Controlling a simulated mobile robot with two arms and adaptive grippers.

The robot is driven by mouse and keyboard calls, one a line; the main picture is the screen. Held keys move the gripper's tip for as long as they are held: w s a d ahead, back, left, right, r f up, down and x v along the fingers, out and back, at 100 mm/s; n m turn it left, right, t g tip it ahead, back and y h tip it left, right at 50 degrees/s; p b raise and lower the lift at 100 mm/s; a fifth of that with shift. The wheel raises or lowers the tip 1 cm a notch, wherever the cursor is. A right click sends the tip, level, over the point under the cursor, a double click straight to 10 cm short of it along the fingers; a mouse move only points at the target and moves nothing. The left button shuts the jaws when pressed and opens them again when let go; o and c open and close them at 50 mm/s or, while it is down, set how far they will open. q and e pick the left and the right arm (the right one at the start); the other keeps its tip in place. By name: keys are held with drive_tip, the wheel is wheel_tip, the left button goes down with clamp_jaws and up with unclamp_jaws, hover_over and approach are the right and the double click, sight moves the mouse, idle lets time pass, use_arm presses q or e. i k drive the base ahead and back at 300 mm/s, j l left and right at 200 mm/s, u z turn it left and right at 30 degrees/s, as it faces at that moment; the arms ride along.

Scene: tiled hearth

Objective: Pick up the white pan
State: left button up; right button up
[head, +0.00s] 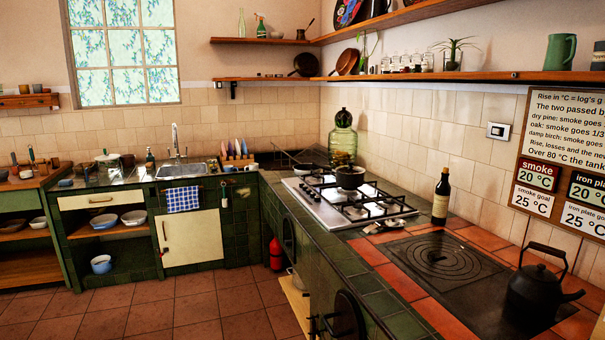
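A small pan (306,170) sits at the back left of the gas hob (325,205). Its rim and side look pale, and a dark handle points to the upper left. It is small in the head view, so I cannot tell for sure that it is the white pan. A dark pot (350,177) stands on the hob to its right. Neither of my grippers shows in the head view.
A dark bottle (441,198) stands right of the hob. A black kettle (538,292) is on the hot plate's right. A green glass jar (343,145) is behind the hob. White bowls (134,217) sit in the left cabinet. The tiled floor (150,310) is clear.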

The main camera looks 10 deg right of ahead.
sight(301, 169)
drive_tip(key=i+j, duration=0.5)
drive_tip(key=i, duration=0.3)
drive_tip(key=i+j, duration=0.2)
drive_tip(key=i, duration=0.3)
drive_tip(key=i+j, duration=0.15)
drive_tip(key=i, duration=0.3)
drive_tip(key=i+j, duration=0.2)
drive_tip(key=i, duration=0.25)
drive_tip(key=i+j, duration=0.15)
drive_tip(key=i, duration=0.3)
drive_tip(key=j+u, duration=0.05)
